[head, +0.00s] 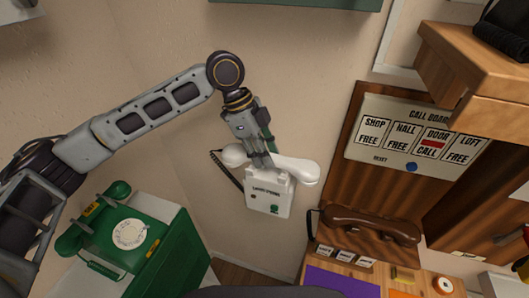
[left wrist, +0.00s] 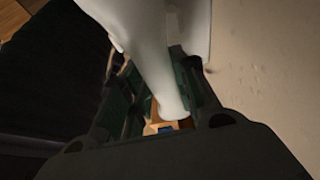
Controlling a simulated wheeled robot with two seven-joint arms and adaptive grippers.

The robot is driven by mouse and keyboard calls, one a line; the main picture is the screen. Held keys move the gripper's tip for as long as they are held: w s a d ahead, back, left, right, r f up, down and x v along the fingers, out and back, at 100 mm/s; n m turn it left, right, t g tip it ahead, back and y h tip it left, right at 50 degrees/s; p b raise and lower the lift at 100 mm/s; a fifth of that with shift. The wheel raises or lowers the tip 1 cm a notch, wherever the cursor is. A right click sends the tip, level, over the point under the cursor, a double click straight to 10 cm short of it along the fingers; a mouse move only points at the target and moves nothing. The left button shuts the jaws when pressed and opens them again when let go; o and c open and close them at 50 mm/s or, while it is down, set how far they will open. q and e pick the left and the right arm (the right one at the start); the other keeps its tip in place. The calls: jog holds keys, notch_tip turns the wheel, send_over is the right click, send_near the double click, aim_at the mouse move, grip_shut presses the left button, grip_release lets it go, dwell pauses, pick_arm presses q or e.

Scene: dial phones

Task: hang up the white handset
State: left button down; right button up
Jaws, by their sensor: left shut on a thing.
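The white handset (head: 297,167) lies crosswise at the top of the white wall phone (head: 268,204), one end out to each side. I cannot tell whether it rests in the cradle or is held just over it. My left gripper (head: 261,161) comes down from above and is shut on the handset's middle. In the left wrist view the white handset (left wrist: 158,70) runs between the dark fingers of my left gripper (left wrist: 160,112). A dark coiled cord hangs at the handset's left end. My right gripper is out of view.
A green dial phone (head: 128,234) with its green handset stands on a green cabinet at lower left. A brown handset (head: 370,225) lies at right, below the call board (head: 418,135). A wooden shelf (head: 480,65) juts out at upper right. Bare wall surrounds the white phone.

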pick_arm(q)
jog(key=shift+f, duration=0.95)
dwell(0.3)
jog(key=c, duration=1.1)
grip_release()
jog(key=shift+o, duration=0.2)
jog(key=shift+v, duration=3.8)
